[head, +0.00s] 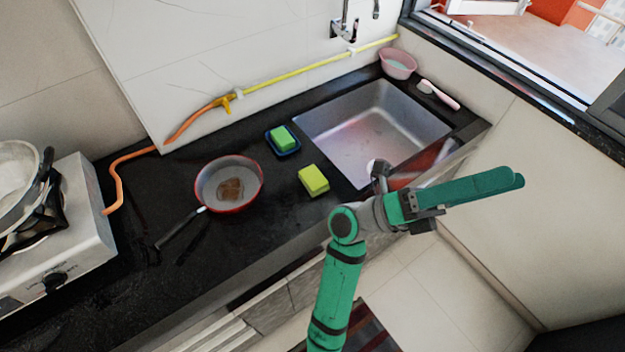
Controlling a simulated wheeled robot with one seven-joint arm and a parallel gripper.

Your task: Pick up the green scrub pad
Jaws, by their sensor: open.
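A green block (284,139), which looks like a soap bar or pad, sits in a small dark blue dish (270,147) on the black counter. A yellow-green pad (313,180) lies flat on the counter, to the right of and nearer than the dish. I cannot tell for sure which of the two is the scrub pad. My gripper (517,180) is open and empty, pointing right, well away from both. It is in front of the counter's right end, seen from the side, so the gap between its fingers is hidden.
A red pan (231,184) with something brown in it stands left of the pads. A steel sink (375,128) is to the right. A pink bowl (398,64) and pink-handled brush (440,96) lie beyond it. A gas stove (75,230) is far left.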

